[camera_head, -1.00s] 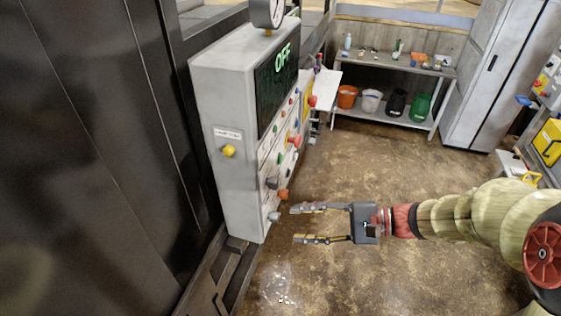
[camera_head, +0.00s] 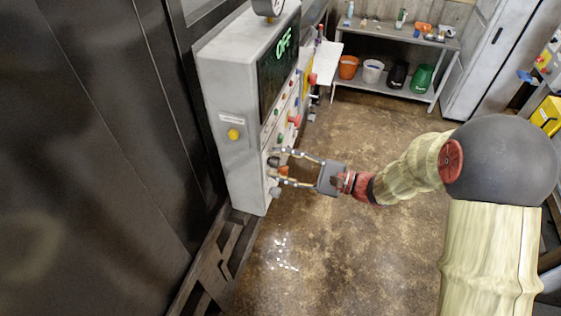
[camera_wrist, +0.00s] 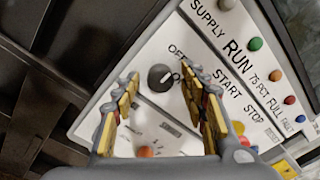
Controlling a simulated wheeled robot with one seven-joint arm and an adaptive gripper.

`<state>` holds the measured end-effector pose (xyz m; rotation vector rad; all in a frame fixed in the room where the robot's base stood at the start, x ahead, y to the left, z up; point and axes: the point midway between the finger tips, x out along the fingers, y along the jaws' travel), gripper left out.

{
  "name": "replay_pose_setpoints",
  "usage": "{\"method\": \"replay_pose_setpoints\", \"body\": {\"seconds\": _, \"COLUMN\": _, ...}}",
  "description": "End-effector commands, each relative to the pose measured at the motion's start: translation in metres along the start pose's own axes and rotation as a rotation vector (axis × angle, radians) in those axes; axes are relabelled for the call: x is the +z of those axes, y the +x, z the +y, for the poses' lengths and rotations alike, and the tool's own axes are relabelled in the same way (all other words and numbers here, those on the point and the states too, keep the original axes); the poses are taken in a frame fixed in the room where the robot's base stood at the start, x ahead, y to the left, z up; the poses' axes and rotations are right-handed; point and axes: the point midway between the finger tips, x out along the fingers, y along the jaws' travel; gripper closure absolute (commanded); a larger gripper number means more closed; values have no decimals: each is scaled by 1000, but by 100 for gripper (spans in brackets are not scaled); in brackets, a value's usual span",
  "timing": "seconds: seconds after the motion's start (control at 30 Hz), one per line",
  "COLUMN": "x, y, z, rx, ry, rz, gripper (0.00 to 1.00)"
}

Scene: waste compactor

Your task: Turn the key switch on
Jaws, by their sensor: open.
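The key switch (camera_wrist: 160,78) is a dark round knob with a pale pointer mark, on the white panel face in the wrist view. The lettering "OFF" is above it, and a label partly hidden by a finger is to its right. In the head view the switch (camera_head: 273,162) is a small dark knob low on the control box. My gripper (camera_head: 277,166) is open and reaches the panel face. In the wrist view, its fingers (camera_wrist: 161,80) stand on either side of the knob with gaps visible. I cannot tell whether the fingertips touch the panel.
The grey control box (camera_head: 226,100) has a display (camera_head: 283,46) reading "OFF" in green. Coloured lamps and buttons, including a red knob (camera_head: 295,120), line its face. An orange button (camera_wrist: 145,152) is below the switch. A shelf (camera_head: 385,85) with buckets stands behind. The floor to the right is open.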

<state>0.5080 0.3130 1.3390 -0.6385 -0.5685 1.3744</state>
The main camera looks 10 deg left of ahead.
Motion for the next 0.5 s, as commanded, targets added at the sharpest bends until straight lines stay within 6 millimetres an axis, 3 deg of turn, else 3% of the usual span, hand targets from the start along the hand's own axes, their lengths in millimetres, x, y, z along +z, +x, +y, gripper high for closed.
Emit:
{"method": "replay_pose_setpoints", "body": {"seconds": 0.3, "x": 0, "y": 4, "z": 0, "rx": 0, "ry": 0, "rz": 0, "gripper": 57}}
{"method": "replay_pose_setpoints", "body": {"seconds": 0.5, "x": 0, "y": 4, "z": 0, "rx": 0, "ry": -1, "rz": 0, "gripper": 67}}
